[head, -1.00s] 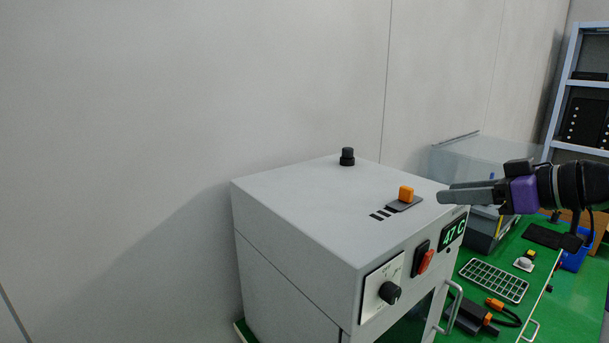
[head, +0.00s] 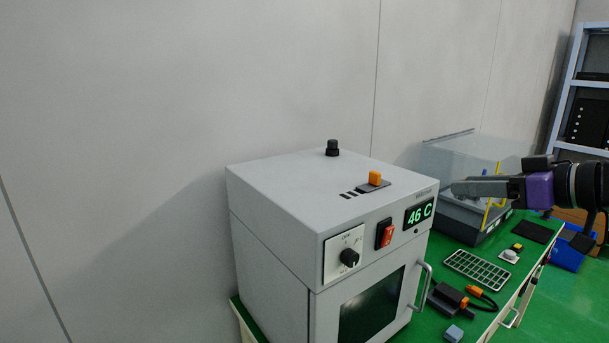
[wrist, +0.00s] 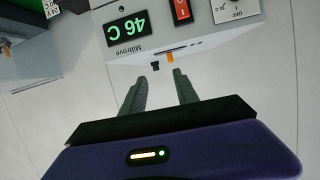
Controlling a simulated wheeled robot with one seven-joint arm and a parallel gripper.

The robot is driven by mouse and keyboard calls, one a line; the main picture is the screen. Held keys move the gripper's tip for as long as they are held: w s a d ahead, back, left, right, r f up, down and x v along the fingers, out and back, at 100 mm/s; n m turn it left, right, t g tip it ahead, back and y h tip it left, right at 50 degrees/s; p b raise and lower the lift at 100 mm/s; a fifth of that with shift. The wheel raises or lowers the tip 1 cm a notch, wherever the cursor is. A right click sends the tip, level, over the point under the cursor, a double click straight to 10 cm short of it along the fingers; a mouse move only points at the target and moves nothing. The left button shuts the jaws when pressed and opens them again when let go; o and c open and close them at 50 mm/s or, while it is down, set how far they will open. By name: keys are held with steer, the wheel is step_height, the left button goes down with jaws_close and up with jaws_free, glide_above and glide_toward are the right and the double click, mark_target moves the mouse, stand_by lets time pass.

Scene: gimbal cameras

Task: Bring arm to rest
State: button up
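My gripper (head: 455,187) is at the right of the head view, level with the top of a grey oven and to the right of it. In the wrist view my gripper (wrist: 163,82) shows two grey fingers standing apart, with nothing between them. The oven (head: 300,185) has a green display (head: 419,213) reading 46 C, a dial (head: 349,257), a red switch (head: 387,234) and an orange slider (head: 375,178) on top. Its front also shows in the wrist view (wrist: 150,38), upside down.
The oven stands on a green bench (head: 395,328). A grey rack (head: 478,270), a black-and-orange device (head: 450,300) and a small blue-grey block (head: 453,333) lie beside it. A clear bin (head: 460,160) stands behind my gripper. A blue bin (head: 566,257) and shelving (head: 590,90) are farther right.

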steer(key=w+d+r+m+t+h, duration=0.1)
steer(key=w+d+m+t+h, duration=0.1)
steer(key=d+m+t+h, duration=0.35)
steer(key=s+a+f+m+t+h+b, duration=0.1)
steer(key=s+f+m+h, duration=0.2)
steer(key=s+f, duration=0.45)
steer(key=s+a+f+m+t+h, duration=0.1)
steer(key=s+f+m+h, duration=0.3)
steer(key=f, duration=0.6)
steer(key=s+a+f+n+g+y, duration=0.1)
steer(key=s+a+f, duration=0.3)
steer(key=s, duration=0.9)
steer(key=s+a+f+n+g+y+b, duration=0.1)
steer(key=s+a+f, duration=0.4)
steer(key=s, duration=0.8)
steer(key=s+a+f+n+g+y+b, duration=0.1)
steer(key=s+a+f+n, duration=0.3)
steer(key=s+f, duration=0.5)
steer(key=s+g+y, duration=0.1)
steer(key=s, duration=0.3)
steer(key=shift+s+a+f+g+y, duration=0.2)
steer(key=shift+f+g+y, duration=0.15)
steer(key=shift+f, duration=0.05)
